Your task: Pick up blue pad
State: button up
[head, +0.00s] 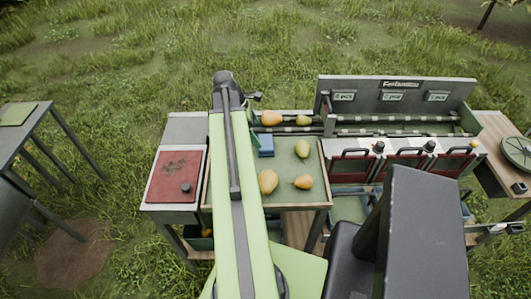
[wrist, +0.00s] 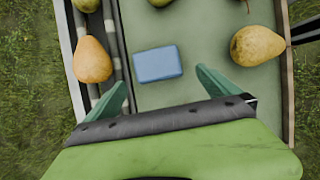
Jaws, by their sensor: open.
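The blue pad (head: 265,145) lies on the green tray surface (head: 286,161), just right of my arm in the head view. In the wrist view the blue pad (wrist: 158,64) is a small rounded rectangle, flat and unobstructed, ahead of my gripper (wrist: 163,88). My gripper's two green fingers are spread wide with nothing between them, and the pad sits beyond the fingertips, roughly centred between them.
Pears lie around the pad, one at left (wrist: 92,60) on a rail strip and one at right (wrist: 257,46). A red board (head: 173,177) lies left of the tray. Red-fronted bins (head: 404,167) stand at right. Bare tray surface surrounds the pad.

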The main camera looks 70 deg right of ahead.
aim_at(264, 141)
jog(key=shift+b+x, duration=0.35)
jog(key=shift+x, duration=0.75)
jog(key=b+x, duration=0.4)
jog(key=x, duration=0.1)
jog(key=shift+d+f+b, duration=0.1)
jog(key=shift+d+b, duration=0.25)
jog(key=shift+r, duration=0.2)
jog(key=c, duration=1.3)
